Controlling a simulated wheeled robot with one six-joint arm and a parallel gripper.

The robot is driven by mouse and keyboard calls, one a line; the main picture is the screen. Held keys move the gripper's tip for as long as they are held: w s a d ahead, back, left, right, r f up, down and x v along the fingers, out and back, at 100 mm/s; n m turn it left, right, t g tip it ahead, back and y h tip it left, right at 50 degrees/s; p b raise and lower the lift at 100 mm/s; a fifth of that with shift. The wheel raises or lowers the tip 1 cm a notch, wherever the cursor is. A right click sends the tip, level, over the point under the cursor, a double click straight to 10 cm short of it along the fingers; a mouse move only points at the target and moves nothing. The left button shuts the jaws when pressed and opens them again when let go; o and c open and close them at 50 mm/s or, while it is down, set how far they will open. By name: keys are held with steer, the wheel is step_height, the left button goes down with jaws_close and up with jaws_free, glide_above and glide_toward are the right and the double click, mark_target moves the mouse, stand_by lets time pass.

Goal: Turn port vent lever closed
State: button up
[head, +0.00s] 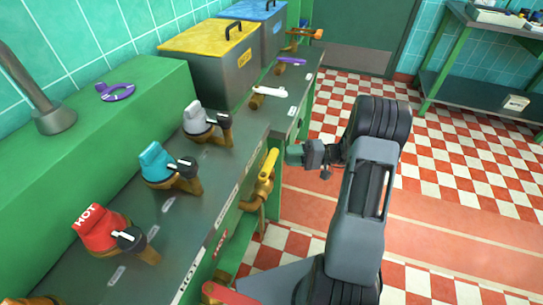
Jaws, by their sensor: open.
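My gripper (294,155) is open and empty. It points left, a short gap to the right of a yellow lever (269,165) on a brass valve at the counter's front face. The yellow lever stands steeply, tilted along the front. A red lever (232,294) is at the bottom edge, partly cut off. On the counter top are a white lever (269,92) and a purple lever (291,61), both lying roughly flat on brass valves. An orange-ended lever (306,33) is farther back. I cannot read which one is labelled port vent.
Red HOT (98,228), teal (155,162) and grey (196,118) knobs stand on the counter (178,225). Yellow-lidded (208,70) and blue-lidded bins stand behind. A purple ring-shaped object (117,92) lies on the green ledge. The tiled floor to the right is open, with a shelf (480,75) at the back right.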

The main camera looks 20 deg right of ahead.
mark_target(272, 155)
steer(key=x, duration=0.7)
jaws_close()
stand_by(0.4)
